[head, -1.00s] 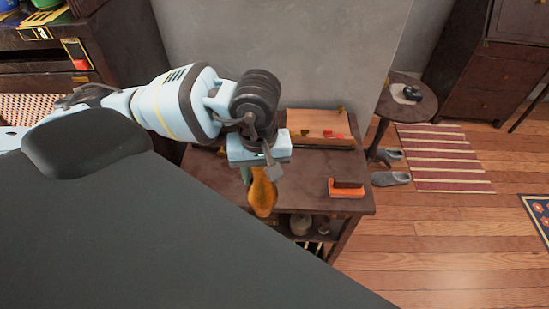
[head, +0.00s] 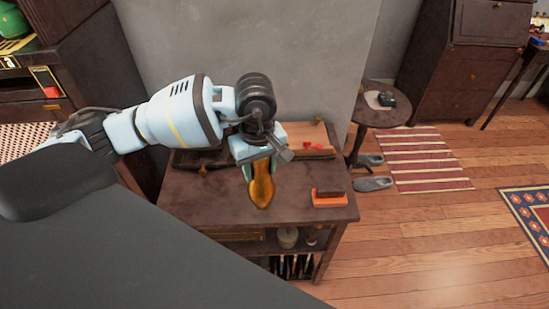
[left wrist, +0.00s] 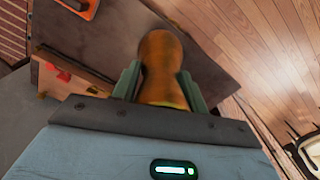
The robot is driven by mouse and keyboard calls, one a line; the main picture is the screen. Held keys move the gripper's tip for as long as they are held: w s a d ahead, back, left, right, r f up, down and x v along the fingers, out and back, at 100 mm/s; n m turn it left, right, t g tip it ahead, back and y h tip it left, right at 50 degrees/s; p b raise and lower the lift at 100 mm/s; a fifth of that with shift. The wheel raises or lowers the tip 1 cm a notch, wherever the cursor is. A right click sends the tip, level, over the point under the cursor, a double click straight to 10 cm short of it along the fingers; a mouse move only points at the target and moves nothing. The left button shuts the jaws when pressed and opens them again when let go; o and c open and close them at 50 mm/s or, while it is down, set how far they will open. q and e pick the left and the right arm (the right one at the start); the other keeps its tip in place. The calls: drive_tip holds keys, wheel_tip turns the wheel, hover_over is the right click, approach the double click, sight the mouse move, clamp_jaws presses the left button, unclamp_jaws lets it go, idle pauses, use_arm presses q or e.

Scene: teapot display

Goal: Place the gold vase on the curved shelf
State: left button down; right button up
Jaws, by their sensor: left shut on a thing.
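The gold vase (head: 262,187) hangs from my left gripper (head: 257,165) in the head view, over the dark wooden cabinet top. In the left wrist view the vase (left wrist: 160,62) sits between the two green fingers of my left gripper (left wrist: 158,88), which are shut on it. The vase's wide end points away from the gripper. I cannot tell how high it is above the cabinet. I cannot make out a curved shelf for certain in these views. My right gripper is not in view.
The dark cabinet (head: 215,205) holds an orange-and-brown object (head: 328,198) at its right and a wooden box (head: 312,140) behind. Its lower shelf holds a pale jar (head: 288,237). A round side table (head: 380,115) stands to the right.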

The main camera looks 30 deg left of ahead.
use_arm(q)
drive_tip(key=w, duration=0.7)
drive_tip(key=shift+f, duration=0.25)
drive_tip(key=shift+d, duration=0.1)
drive_tip(key=shift+w+f, duration=0.15)
drive_tip(key=shift+f, duration=0.75)
drive_tip(key=shift+w+f, duration=0.1)
drive_tip(key=shift+f, duration=0.8)
drive_tip(key=shift+f, duration=0.2)
drive_tip(key=c, duration=0.8)
unclamp_jaws()
drive_tip(key=shift+o, duration=0.2)
wheel_tip(320, 180, up, 12)
drive_tip(key=shift+r, duration=0.2)
